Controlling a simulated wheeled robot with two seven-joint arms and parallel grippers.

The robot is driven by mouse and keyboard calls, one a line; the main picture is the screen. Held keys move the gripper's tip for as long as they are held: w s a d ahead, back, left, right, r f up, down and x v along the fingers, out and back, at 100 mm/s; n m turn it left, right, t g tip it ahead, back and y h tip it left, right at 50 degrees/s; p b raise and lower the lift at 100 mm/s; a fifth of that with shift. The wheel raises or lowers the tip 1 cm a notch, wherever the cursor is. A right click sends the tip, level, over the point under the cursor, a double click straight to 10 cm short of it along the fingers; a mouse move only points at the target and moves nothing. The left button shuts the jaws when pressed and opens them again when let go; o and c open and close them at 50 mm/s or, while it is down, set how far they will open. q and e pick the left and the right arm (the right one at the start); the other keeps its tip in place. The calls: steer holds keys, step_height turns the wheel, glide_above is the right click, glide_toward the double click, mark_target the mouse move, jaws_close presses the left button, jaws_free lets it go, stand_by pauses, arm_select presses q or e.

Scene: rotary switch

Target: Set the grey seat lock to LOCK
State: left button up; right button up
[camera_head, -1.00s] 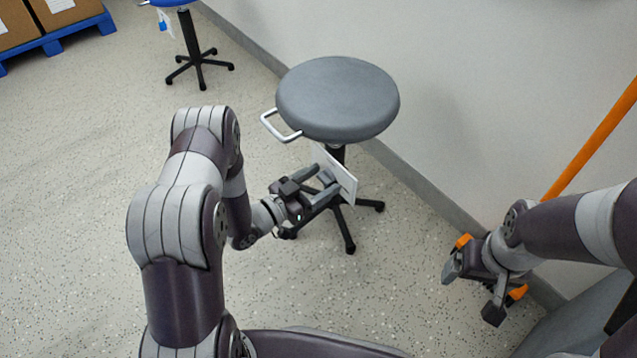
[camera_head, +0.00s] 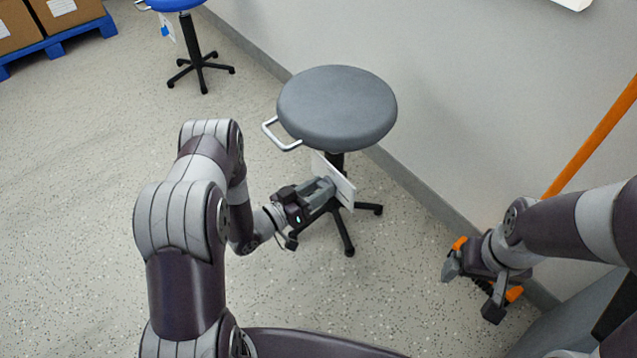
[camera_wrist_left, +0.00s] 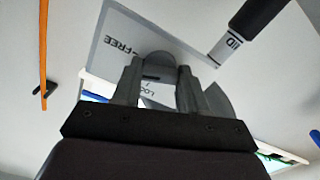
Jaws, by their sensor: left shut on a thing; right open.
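The grey stool (camera_head: 336,106) stands by the wall. A white label plate (camera_head: 345,192) hangs under its seat and also shows in the left wrist view (camera_wrist_left: 109,38). My left gripper (camera_head: 326,186) is at the plate. In the left wrist view its fingers (camera_wrist_left: 158,82) are shut on a grey rounded switch knob (camera_wrist_left: 154,62) in front of the plate. The fingers hide much of the knob, so its exact setting is unclear. My right gripper (camera_head: 472,290) is open and empty, at the right.
A blue stool (camera_head: 176,4) stands at the back left, near boxes (camera_head: 67,14) on a blue pallet (camera_head: 60,40). An orange pole (camera_head: 598,135) leans on the right wall. The floor left of the grey stool is clear.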

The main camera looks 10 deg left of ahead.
arm_select(q)
steer(key=n+p, duration=0.2)
steer(key=n, duration=0.1)
steer(key=shift+r+n, duration=0.15)
steer(key=shift+n, duration=0.25)
steer(key=n+p, duration=0.2)
steer(key=n, duration=0.1)
steer(key=shift+n, duration=0.3)
steer(key=n+p, duration=0.1)
steer(key=n, duration=0.2)
steer(key=shift+n+p, duration=0.65)
steer(key=shift+n, duration=1.05)
steer(key=o, duration=1.1)
steer(key=shift+c, duration=0.2)
steer(key=shift+s, duration=0.1)
